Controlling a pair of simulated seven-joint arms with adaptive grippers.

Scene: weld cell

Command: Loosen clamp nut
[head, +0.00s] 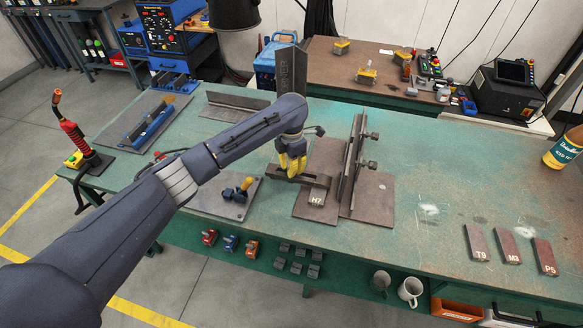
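My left gripper (292,168), with yellow fingers, points down at the left end of a dark bar (313,179) on a brown steel plate (318,217). The fingers look close together, but their gap and whether they touch anything are too small to tell. A block marked H7 (316,201) sits at the bar's front. Beside it a dark upright plate (350,170) stands with two dark nut-like knobs (371,135) on its right side. Which piece is the clamp nut is not clear; one under the fingers would be hidden. My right gripper is not in view.
An angle iron (235,106) lies behind. The green bench (440,180) is mostly clear right of the fixture.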

